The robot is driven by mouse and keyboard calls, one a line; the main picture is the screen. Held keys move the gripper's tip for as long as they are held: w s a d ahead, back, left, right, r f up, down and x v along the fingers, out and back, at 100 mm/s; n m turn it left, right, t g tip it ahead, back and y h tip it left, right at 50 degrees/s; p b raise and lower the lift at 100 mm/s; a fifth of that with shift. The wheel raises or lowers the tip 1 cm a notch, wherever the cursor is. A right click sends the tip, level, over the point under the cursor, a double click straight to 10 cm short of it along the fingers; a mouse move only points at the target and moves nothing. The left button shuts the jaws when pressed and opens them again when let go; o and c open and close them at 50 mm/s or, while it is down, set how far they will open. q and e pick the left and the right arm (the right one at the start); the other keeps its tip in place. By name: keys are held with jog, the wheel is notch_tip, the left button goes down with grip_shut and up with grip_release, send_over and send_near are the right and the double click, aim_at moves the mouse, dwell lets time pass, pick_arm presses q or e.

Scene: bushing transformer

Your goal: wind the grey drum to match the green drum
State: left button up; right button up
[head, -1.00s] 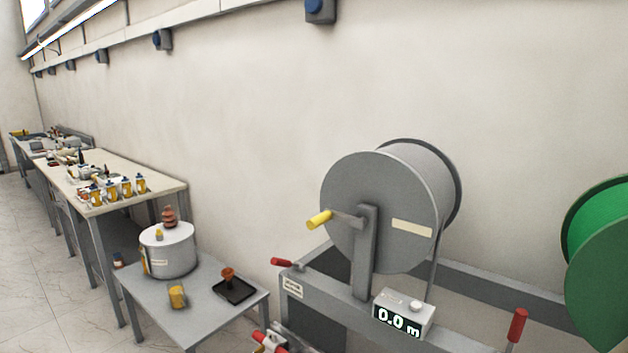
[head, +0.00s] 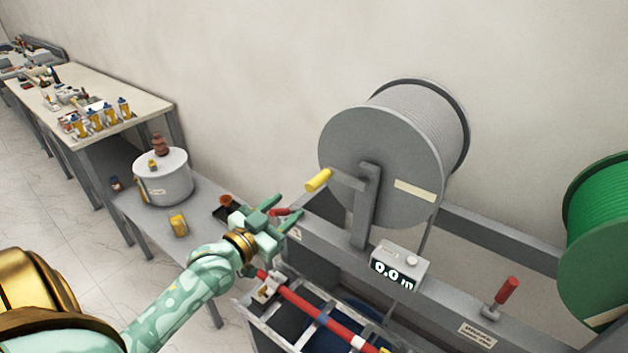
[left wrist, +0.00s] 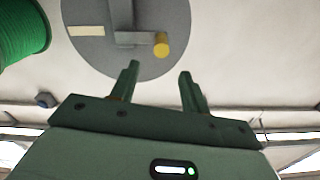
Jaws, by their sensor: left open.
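The grey drum (head: 374,148) stands on a grey frame, with a crank arm ending in a yellow handle (head: 318,180) on its near face. A counter box (head: 399,266) below it reads 0.0 m. The green drum (head: 599,235) is at the right edge, partly cut off. My left gripper (head: 283,205) is open and empty, below and left of the yellow handle and apart from it. In the left wrist view the grey drum (left wrist: 97,42) and its yellow handle (left wrist: 161,45) show beyond the two open fingers (left wrist: 157,80). My right gripper is not in view.
A red lever (head: 507,291) stands on the frame at right; another red handle (head: 279,212) is close to my left gripper. A red bar (head: 312,312) lies across a lower rack. A small table (head: 206,222) holds a grey pot (head: 163,180).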

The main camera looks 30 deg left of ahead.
aim_at(314, 184)
pick_arm(q)
jog(key=w, duration=1)
jog(key=shift+w+d+f+p, duration=0.1)
jog(key=shift+w+d+p, duration=0.2)
jog(key=shift+w, duration=0.05)
jog(key=shift+w+f, duration=0.1)
jog(key=shift+w, duration=0.35)
jog(key=shift+s, duration=0.1)
grip_shut()
